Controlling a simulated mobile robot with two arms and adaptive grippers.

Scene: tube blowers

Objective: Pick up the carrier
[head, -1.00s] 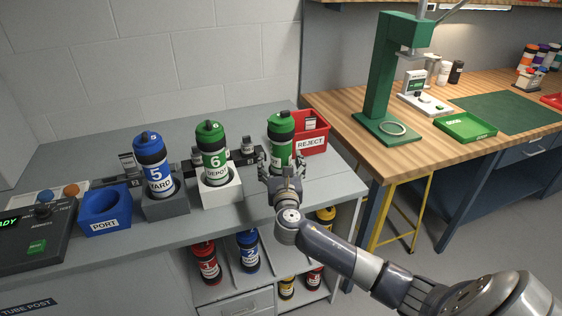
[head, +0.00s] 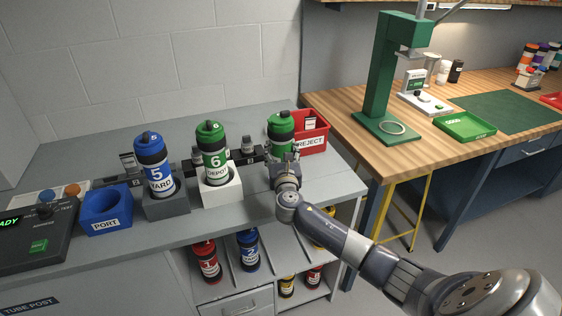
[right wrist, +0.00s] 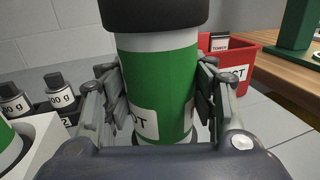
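The green carrier (head: 281,128) stands upright at the right end of the grey bench, in front of the red bin. My right gripper (head: 287,161) is at it from the near side, with one finger on each side of the body. In the right wrist view the carrier (right wrist: 165,85) shows a dark band, a green body and part of a label ending in "OT". The pads lie close against both sides; whether they press on it I cannot tell. The carrier's base is mostly hidden. My left gripper is not in view.
A green carrier marked 6 (head: 212,155) and a blue one marked 5 (head: 155,170) stand on blocks to the left. The red REJECT bin (head: 313,141) is close behind on the right. Small weights (right wrist: 60,95) stand left of the gripper.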

